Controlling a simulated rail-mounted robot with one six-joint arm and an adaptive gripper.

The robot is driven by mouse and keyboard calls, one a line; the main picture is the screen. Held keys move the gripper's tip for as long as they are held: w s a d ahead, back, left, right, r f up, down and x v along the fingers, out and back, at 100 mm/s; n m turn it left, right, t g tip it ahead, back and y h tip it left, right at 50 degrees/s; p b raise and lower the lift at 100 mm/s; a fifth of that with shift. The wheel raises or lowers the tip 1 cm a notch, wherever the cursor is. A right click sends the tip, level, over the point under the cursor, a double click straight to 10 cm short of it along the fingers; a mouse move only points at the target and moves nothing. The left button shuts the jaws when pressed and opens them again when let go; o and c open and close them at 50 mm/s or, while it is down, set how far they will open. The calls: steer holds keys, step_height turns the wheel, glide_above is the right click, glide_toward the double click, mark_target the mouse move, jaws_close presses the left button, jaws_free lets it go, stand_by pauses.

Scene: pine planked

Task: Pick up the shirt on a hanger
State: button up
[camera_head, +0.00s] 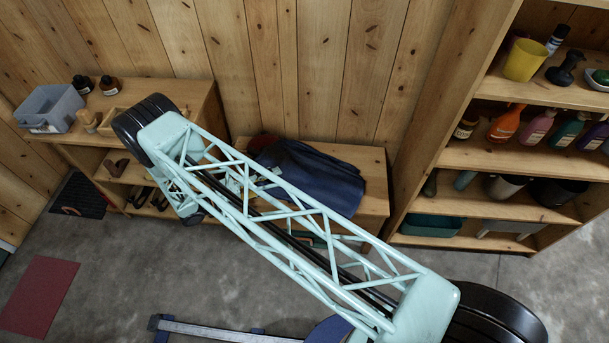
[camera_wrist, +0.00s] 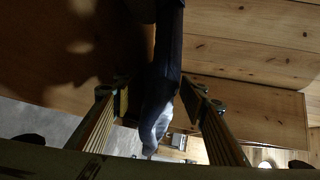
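The shirt is a dark navy garment (camera_head: 320,175) lying in a heap on the low wooden bench in the head view. I cannot make out its hanger. My lattice arm crosses in front of the shirt's left part and hides my gripper there. In the wrist view my gripper (camera_wrist: 158,100) has its two fingers apart. A dark strip of cloth, probably the shirt (camera_wrist: 168,50), runs down between them, nearer the right finger. A pale, lit patch shows at its lower end. I see no clear grip on the cloth.
The bench (camera_head: 365,158) stands against the plank wall. A shelf (camera_head: 480,160) with bottles and pots rises close on its right. A lower cabinet (camera_head: 190,95) with a grey bin (camera_head: 50,108) stands left. A red mat (camera_head: 38,297) lies on the floor.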

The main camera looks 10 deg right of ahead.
mark_target(280, 176)
steer(key=shift+x, duration=1.7)
steer(key=shift+s, duration=0.1)
steer(key=shift+c, duration=0.6)
steer(key=c, duration=1)
steer(key=shift+c, duration=0.2)
steer(key=shift+r, duration=0.1)
